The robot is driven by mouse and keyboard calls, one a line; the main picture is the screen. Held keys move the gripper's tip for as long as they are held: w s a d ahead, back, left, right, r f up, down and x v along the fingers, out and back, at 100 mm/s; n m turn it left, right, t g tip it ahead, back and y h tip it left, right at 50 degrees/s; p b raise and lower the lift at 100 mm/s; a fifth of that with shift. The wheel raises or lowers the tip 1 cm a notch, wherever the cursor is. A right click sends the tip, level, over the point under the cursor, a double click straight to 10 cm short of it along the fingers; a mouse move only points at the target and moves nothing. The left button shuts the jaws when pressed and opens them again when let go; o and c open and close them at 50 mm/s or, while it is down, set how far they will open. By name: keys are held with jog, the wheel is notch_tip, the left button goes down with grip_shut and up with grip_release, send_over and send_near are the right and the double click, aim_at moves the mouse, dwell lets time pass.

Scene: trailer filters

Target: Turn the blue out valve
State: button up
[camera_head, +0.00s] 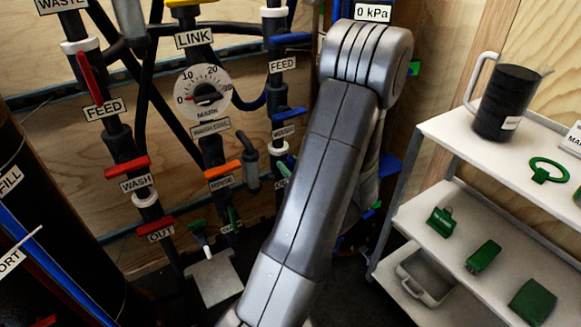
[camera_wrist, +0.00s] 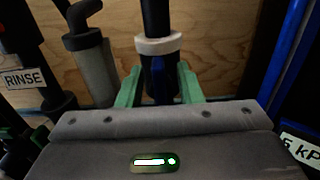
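My gripper (camera_wrist: 160,82) shows in the wrist view with its two green fingers apart, one on each side of a dark pipe. Between them is a dark, bluish valve body (camera_wrist: 161,88) below a white collar (camera_wrist: 158,44). In the head view my arm covers the lower part of the right-hand pipe, and no blue OUT handle is clearly visible. Blue FEED (camera_head: 290,39) and WASH (camera_head: 289,114) handles are on that pipe.
Red-handled valves, including a red OUT handle (camera_head: 155,228), are on the left pipe. An orange RINSE handle (camera_head: 222,171) is on the middle one. A grey cylinder (camera_wrist: 96,68) stands close left of my gripper. A white shelf (camera_head: 455,140) with green parts is at right.

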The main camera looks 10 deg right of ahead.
jog(key=shift+w, duration=0.1)
grip_shut()
jog(key=shift+r+m+p, duration=0.1)
jog(key=shift+m+p, duration=0.3)
jog(key=shift+p, duration=0.1)
jog(key=m+p, duration=0.2)
jog(key=p, duration=0.1)
jog(key=shift+w+d+m, duration=0.1)
jog(key=shift+d+m, duration=0.15)
jog(key=shift+m, duration=0.15)
jog(key=shift+w+d+f+m+p, duration=0.1)
jog(key=shift+d+f+m+p, duration=0.25)
jog(key=shift+m+p, duration=1.75)
jog(key=shift+w+d+f+m+p, duration=0.1)
jog(key=shift+f+m+p, duration=0.35)
jog(key=shift+m+p, duration=1.65)
jog(key=shift+w+d+f+m+p, duration=0.1)
jog(key=shift+d+f+m+p, duration=0.25)
jog(key=shift+m+p, duration=1.7)
jog(key=shift+a+f+m+b, duration=0.1)
jog(key=shift+m+b, duration=0.8)
jog(key=shift+m, duration=0.15)
